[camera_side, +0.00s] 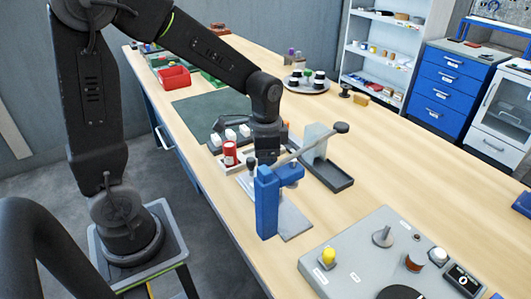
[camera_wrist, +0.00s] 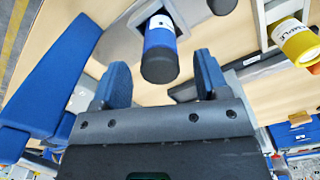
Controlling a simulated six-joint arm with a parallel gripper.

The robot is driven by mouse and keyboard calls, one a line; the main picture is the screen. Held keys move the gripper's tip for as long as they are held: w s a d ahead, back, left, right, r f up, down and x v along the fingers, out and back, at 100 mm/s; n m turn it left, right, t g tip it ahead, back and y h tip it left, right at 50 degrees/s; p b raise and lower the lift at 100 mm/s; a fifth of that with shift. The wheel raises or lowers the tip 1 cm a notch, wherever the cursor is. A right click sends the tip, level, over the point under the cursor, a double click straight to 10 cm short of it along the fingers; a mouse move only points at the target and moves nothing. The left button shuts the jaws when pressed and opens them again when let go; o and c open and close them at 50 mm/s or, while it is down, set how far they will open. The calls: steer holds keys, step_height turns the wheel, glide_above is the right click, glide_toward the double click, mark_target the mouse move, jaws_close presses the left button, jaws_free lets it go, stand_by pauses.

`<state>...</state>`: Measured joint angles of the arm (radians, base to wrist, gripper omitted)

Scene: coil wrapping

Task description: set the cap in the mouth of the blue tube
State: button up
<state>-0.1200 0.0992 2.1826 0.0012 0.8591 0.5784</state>
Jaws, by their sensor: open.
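In the wrist view a blue tube (camera_wrist: 160,48) with a white band shows beyond the gap between my fingers, its dark round end facing the camera. I cannot tell whether that end is a bare mouth or a dark cap. My gripper (camera_wrist: 160,75) is open, with a blue finger on each side and nothing clearly held. In the side view my gripper (camera_side: 268,158) points down over the bench beside a tall blue post (camera_side: 267,205). The blue tube cannot be made out there, and no separate cap can be identified.
A red cylinder (camera_side: 230,153) and several white-topped pieces stand left of my gripper. A dark tray (camera_side: 338,183) with an upright plate is to its right. A control box (camera_side: 350,265) sits at the front. The wrist view shows a yellow labelled cylinder (camera_wrist: 293,38).

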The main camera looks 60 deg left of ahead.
step_height(320, 180, up, 14)
stand_by(0.5)
steer(key=shift+f, duration=0.1)
steer(key=s+d+f+n+t, duration=0.1)
steer(key=s+d+n+t, duration=0.1)
steer(key=s, duration=0.4)
steer(key=s+d+f+n+t, duration=0.1)
steer(key=s+d+n+t, duration=0.1)
steer(key=s, duration=0.4)
steer(key=shift+n+t, duration=0.6)
steer(key=shift+t, duration=0.2)
